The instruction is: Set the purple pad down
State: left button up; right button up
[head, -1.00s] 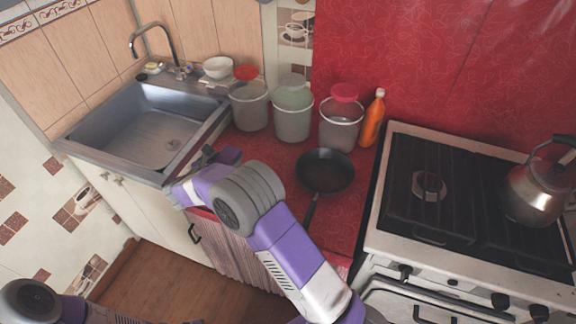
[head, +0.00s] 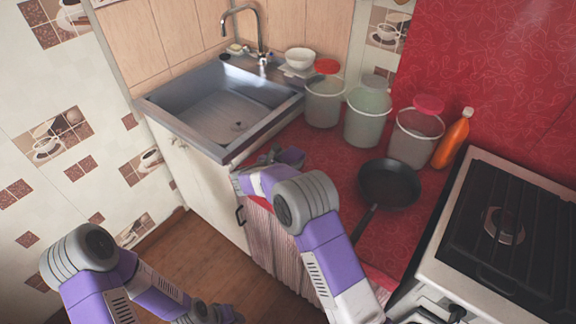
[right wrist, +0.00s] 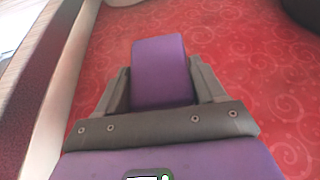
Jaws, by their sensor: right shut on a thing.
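The purple pad (head: 291,157) is over the red counter, just right of the sink's front corner in the head view. My right gripper (head: 274,156) is shut on it. In the right wrist view, the purple pad (right wrist: 160,68) sits between the two grey fingers of my right gripper (right wrist: 160,88), its far end sticking out past them. The red counter (right wrist: 235,70) shows around it. I cannot tell whether the pad touches the counter. My left arm shows at the lower left of the head view, but its gripper is not visible.
The sink (head: 222,115) is left of the pad. Several lidded buckets, such as the green one (head: 368,118), stand behind on the red counter. A black frying pan (head: 388,184) is to the right, before an orange bottle (head: 452,139) and the stove (head: 505,235). Some counter between is clear.

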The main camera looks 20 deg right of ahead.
jog(key=shift+f, duration=0.6)
jog(key=shift+f, duration=0.15)
jog(key=o, duration=1)
jog(key=shift+a+r, duration=0.1)
jog(key=shift+r, duration=0.15)
jog(key=p+v, duration=0.3)
jog(key=v, duration=0.8)
jog(key=shift+s+a, duration=0.3)
